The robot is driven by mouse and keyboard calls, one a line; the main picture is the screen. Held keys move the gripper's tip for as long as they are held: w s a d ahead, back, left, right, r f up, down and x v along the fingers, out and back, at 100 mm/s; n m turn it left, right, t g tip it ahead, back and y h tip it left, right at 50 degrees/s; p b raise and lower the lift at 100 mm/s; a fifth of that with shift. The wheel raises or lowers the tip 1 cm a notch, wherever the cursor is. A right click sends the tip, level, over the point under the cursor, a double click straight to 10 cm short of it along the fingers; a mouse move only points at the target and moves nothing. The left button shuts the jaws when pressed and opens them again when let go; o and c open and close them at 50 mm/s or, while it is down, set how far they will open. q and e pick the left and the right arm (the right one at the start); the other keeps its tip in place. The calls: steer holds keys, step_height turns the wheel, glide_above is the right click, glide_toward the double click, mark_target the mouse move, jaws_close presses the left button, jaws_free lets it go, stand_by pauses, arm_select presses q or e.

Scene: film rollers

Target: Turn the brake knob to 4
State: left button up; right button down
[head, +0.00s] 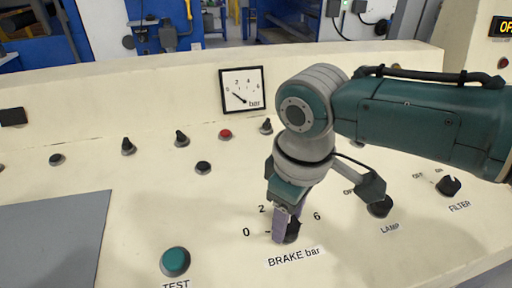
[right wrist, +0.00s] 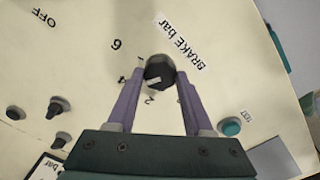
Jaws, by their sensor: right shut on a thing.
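The black brake knob (head: 293,231) sits above the "BRAKE bar" label on the cream panel, with 0, 2 and 6 showing around it. My right gripper (head: 284,236) reaches down onto it and hides the 4 in the head view. In the right wrist view, the two purple fingers of my right gripper (right wrist: 159,80) are shut on the brake knob (right wrist: 160,70), one on each side. The white mark on the knob appears to point between 4 and 2; its exact setting is hard to tell. My left gripper is not in view.
A green TEST button (head: 175,261) is to the left of the knob. The LAMP knob (head: 380,207) and FILTER knob (head: 448,186) are to the right. Several small knobs and buttons stand behind.

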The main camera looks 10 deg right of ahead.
mark_target(289, 229)
steer(key=shift+c, duration=1.5)
jaws_free()
steer(key=shift+r, duration=0.1)
steer(key=shift+r, duration=0.35)
step_height(289, 229, up, 9)
steer(key=s+p, duration=0.1)
steer(key=p, duration=0.1)
